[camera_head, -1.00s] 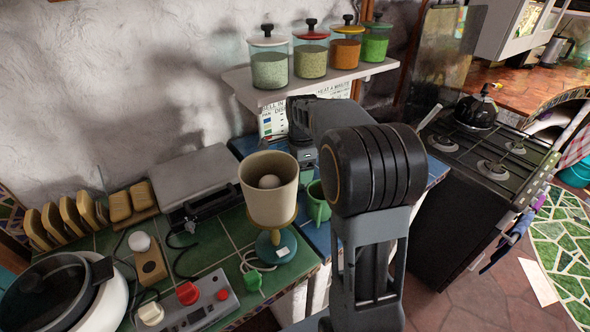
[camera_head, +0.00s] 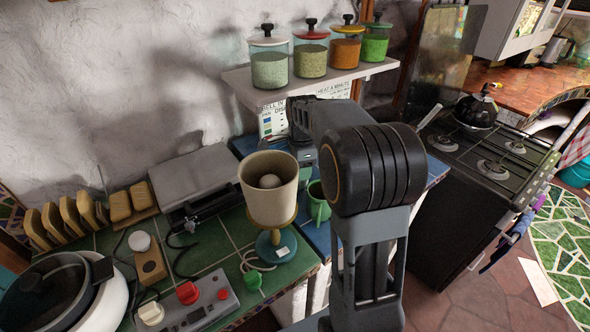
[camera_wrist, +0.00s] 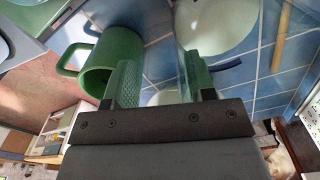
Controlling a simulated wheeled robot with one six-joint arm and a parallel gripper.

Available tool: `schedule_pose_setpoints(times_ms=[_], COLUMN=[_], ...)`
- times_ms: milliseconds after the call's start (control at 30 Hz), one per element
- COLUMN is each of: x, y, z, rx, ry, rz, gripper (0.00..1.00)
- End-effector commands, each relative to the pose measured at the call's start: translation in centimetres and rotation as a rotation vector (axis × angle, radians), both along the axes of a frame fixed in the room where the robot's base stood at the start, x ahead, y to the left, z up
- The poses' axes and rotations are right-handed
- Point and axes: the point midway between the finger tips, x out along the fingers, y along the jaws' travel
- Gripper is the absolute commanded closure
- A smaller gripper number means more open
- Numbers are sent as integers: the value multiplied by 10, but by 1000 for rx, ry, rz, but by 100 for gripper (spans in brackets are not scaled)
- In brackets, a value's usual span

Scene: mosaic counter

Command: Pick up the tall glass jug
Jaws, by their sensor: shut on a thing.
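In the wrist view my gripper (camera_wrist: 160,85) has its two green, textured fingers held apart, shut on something. A pale, rounded shape shows between the fingertips; a clear glass jug there is hard to make out against the blue tiles. A green mug (camera_wrist: 97,62) stands just left of the fingers. A pale green round vessel (camera_wrist: 220,22) is beyond the right finger. In the head view my gripper (camera_head: 304,157) is low over the blue tiled counter, behind the beige-topped appliance, and its fingertips are mostly hidden. The green mug (camera_head: 318,205) shows just in front of it.
The beige-topped appliance (camera_head: 270,200) stands close to my gripper. A wall shelf (camera_head: 310,82) with several lidded jars hangs above. A grey press-like appliance (camera_head: 195,180) is at left, a stove (camera_head: 490,150) at right. A wooden stick (camera_wrist: 282,35) lies on the tiles.

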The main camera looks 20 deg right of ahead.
Motion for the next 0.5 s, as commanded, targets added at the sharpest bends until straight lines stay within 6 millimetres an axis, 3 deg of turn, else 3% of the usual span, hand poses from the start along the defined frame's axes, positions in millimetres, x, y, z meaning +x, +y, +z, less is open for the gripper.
schedule_pose_setpoints(times_ms=[100,500], x=[0,1], y=[0,0], z=[0,7], rx=[0,-1], ry=[2,-5], rz=[0,0], gripper=[100,100])
